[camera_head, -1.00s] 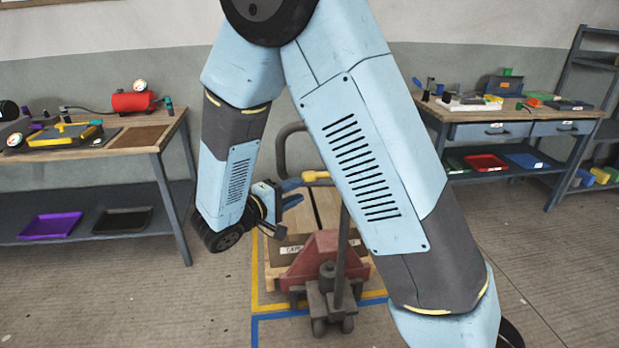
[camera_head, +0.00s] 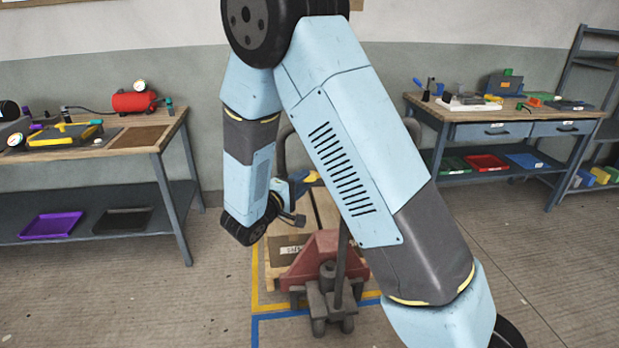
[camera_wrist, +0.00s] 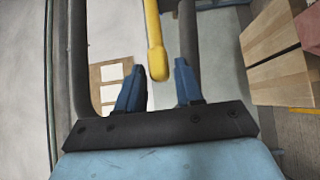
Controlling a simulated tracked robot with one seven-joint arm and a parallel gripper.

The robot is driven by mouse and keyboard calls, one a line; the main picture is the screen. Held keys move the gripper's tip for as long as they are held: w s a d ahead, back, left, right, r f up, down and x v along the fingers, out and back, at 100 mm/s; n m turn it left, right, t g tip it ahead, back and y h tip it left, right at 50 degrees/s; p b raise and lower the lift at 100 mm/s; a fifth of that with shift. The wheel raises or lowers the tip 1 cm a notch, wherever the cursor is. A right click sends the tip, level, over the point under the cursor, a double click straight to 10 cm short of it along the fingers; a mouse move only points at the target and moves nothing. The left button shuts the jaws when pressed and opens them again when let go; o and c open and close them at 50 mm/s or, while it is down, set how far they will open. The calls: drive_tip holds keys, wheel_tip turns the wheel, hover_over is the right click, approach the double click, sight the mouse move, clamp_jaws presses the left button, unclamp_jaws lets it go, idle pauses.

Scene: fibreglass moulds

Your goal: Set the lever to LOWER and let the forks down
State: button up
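The red pallet truck (camera_head: 318,256) stands in the middle of the head view with its dark handle upright. Its yellow lever (camera_head: 313,177) shows near the top of the handle, partly hidden by my arm. In the wrist view the yellow lever (camera_wrist: 156,50) comes down from the top edge, its rounded tip between my blue fingers. My gripper (camera_wrist: 160,68) is open, with a gap on both sides of the lever. In the head view my gripper (camera_head: 303,184) is beside the lever. The forks are hidden, so their height cannot be told.
A wooden pallet with a labelled load (camera_head: 287,249) sits behind the truck, inside yellow and blue floor lines. A workbench (camera_head: 150,165) stands left and another (camera_head: 470,130) right. In the wrist view the truck's dark handle loop (camera_wrist: 80,60) runs close beside my fingers.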

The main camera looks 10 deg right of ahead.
sight(310, 177)
drive_tip(key=shift+x, duration=1.9)
clamp_jaws()
